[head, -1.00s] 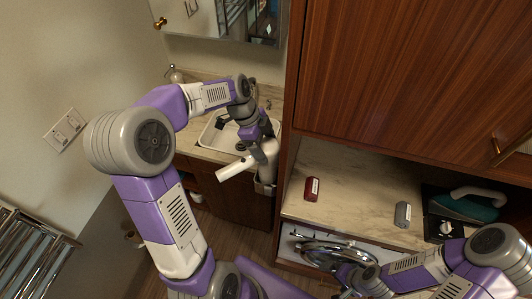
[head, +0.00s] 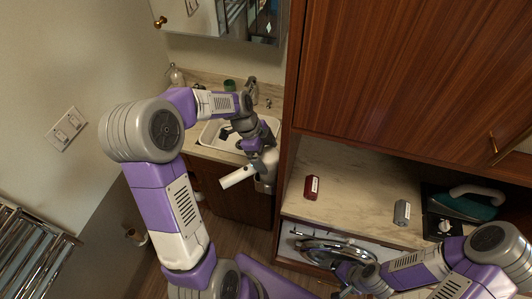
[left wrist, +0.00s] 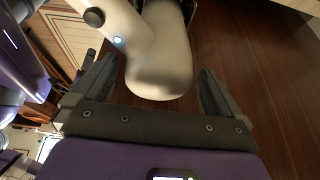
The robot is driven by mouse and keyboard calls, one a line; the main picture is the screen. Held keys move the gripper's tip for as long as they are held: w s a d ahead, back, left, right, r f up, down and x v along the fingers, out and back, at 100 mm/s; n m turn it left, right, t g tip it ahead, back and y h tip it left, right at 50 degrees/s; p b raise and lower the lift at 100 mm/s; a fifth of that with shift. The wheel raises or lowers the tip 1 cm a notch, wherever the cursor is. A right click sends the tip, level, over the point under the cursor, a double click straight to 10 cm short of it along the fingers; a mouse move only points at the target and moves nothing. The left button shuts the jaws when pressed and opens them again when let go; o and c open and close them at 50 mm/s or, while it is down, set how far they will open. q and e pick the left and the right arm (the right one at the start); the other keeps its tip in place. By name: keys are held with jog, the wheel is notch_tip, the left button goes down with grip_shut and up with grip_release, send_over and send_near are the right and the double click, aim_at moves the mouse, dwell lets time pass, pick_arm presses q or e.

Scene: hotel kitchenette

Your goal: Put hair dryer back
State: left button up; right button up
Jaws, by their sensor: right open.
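The hair dryer (head: 238,177) is pale cream, with its tube-like handle pointing left in the head view, beside the sink cabinet. In the left wrist view its rounded body (left wrist: 160,70) lies between my left gripper's fingers, and a small blue light shows on the handle.
The white sink (head: 216,134) is behind my left arm. A red item (head: 312,188), a grey item (head: 402,213) and a teal iron (head: 466,204) stand on the right counter. A shiny round metal thing (head: 335,252) is below it. A tall wooden cabinet (head: 400,70) bounds the right.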

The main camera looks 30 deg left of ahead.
pick_arm(q)
jog(key=shift+r, duration=0.1)
jog(key=v, duration=1.2)
jog(key=shift+s, duration=0.15)
